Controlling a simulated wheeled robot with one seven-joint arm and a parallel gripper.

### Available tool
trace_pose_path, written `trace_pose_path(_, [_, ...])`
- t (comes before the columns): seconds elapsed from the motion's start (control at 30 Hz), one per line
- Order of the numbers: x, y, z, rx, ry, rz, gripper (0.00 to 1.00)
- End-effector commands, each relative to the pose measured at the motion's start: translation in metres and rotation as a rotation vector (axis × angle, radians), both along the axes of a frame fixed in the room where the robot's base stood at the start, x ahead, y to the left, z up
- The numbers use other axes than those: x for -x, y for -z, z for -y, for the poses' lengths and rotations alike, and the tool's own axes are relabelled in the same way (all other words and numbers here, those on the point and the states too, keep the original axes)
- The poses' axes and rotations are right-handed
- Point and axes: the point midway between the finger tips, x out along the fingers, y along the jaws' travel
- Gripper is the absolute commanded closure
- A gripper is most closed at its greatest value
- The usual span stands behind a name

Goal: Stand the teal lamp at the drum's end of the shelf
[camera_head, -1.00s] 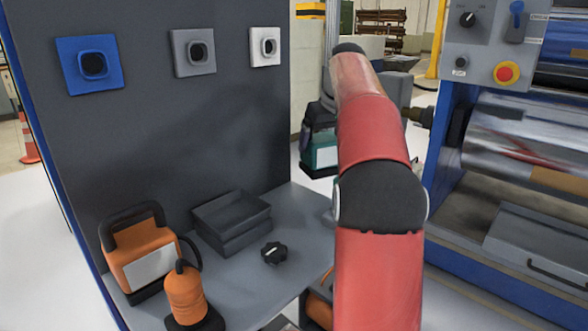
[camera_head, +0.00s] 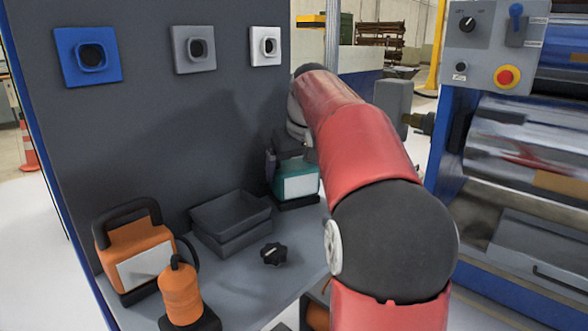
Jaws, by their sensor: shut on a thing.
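The teal lamp (camera_head: 297,181) is upright at the right end of the grey shelf (camera_head: 225,279), the end towards the metal drum (camera_head: 520,150). Its dark base is at or very near the shelf surface; I cannot tell whether it touches. My gripper (camera_head: 293,146) is at the lamp's top, shut on it. My red arm hides part of the gripper and the lamp's right side. A similar orange lamp (camera_head: 136,255) stands at the shelf's left end.
A dark tray (camera_head: 232,222) and a black knob (camera_head: 273,254) lie mid-shelf, left of the teal lamp. An orange cylindrical thing (camera_head: 181,292) stands at the front left. A dark panel (camera_head: 150,150) with several square fittings rises behind the shelf.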

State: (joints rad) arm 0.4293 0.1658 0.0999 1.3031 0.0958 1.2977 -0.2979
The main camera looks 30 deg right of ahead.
Motion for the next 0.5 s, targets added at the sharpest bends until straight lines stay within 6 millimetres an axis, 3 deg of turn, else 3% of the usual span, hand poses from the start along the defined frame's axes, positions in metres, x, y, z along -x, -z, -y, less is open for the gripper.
trace_pose_path(0.27, [-0.0001, 0.0024, 0.0000, 0.000, 0.000, 0.003, 0.50])
trace_pose_path(0.3, [-0.0001, 0.0024, 0.0000, 0.000, 0.000, 0.001, 0.04])
trace_pose_path(0.33, [-0.0002, 0.0023, 0.0001, 0.000, 0.000, 0.001, 0.00])
trace_pose_path(0.5, [-0.0002, 0.0022, 0.0001, 0.000, 0.000, 0.000, 0.00])
